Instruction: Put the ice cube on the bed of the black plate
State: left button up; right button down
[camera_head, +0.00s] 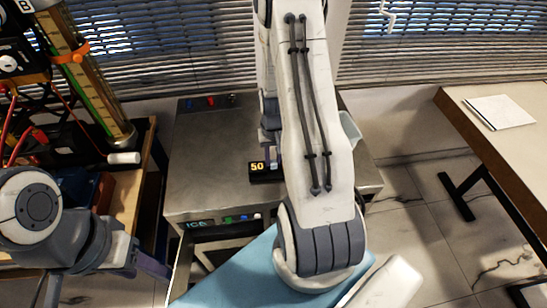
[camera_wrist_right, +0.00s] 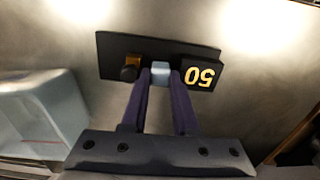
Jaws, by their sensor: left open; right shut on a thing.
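The black plate (camera_wrist_right: 115,56) lies on the metal bench top, with a yellow "50" block at one end and a small brass-and-black knob on it. It shows in the head view (camera_head: 268,177), partly hidden by my right arm. My right gripper (camera_wrist_right: 161,78) is shut on the pale blue ice cube (camera_wrist_right: 160,70). The cube is over the plate between the knob and the "50" block; I cannot tell if it touches the plate. In the head view my right gripper (camera_head: 272,152) points down at the plate. My left gripper (camera_head: 152,265) is open, at the lower left, away from the plate.
The metal bench (camera_head: 205,150) is clear left of the plate. A pale translucent bin (camera_wrist_right: 45,110) stands beside the plate, partly behind my right arm in the head view. A gauge rig (camera_head: 85,80) stands at left. A table with white paper (camera_head: 502,112) is at right.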

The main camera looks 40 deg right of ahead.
aim_at(274, 161)
jog(key=shift+f, duration=0.25)
jog(key=shift+f, duration=0.15)
jog(key=c, duration=0.9)
grip_release()
jog(key=shift+c, duration=0.2)
jog(key=shift+r, duration=0.55)
notch_tip(274, 161, up, 11)
jog(key=b, duration=0.1)
jog(key=shift+r+b, duration=0.15)
jog(key=shift+b, duration=0.15)
